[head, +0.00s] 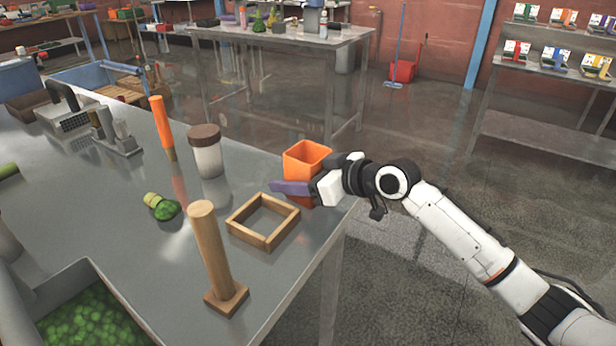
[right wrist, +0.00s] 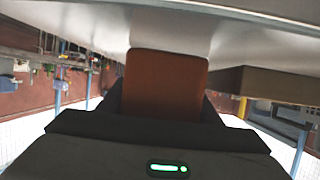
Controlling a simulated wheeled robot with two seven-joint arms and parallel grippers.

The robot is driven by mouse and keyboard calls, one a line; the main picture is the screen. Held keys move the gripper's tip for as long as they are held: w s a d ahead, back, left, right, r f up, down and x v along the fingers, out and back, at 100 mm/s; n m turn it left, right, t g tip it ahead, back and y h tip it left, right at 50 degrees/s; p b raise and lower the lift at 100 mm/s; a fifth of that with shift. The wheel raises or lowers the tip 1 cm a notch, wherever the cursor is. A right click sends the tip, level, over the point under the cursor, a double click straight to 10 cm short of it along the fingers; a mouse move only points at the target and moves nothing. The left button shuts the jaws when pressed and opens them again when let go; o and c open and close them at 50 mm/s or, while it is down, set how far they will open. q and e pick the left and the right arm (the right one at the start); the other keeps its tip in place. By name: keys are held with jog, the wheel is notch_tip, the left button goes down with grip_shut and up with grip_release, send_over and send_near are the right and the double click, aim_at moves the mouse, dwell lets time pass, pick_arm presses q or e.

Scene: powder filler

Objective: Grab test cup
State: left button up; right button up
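The test cup, taken to be the orange square open-topped cup (head: 305,157), is at the right edge of the grey table. My right gripper (head: 296,188) reaches in from the right at the cup's lower part, with a purple-grey finger across its near side. In the right wrist view the cup's orange-brown wall (right wrist: 165,85) fills the space between the dark fingers of my right gripper (right wrist: 163,100). Little or no gap shows beside it, and I cannot tell whether the fingers press on it. My left gripper is not in view.
A wooden post on a base (head: 210,250), a brown-lidded jar (head: 207,157) and an orange stick (head: 160,122) stand farther left. A bin of green pieces (head: 60,280) is at lower left. The table edge (head: 335,225) is close.

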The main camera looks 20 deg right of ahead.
jog(key=c, duration=0.4)
jog(key=shift+c, duration=0.2)
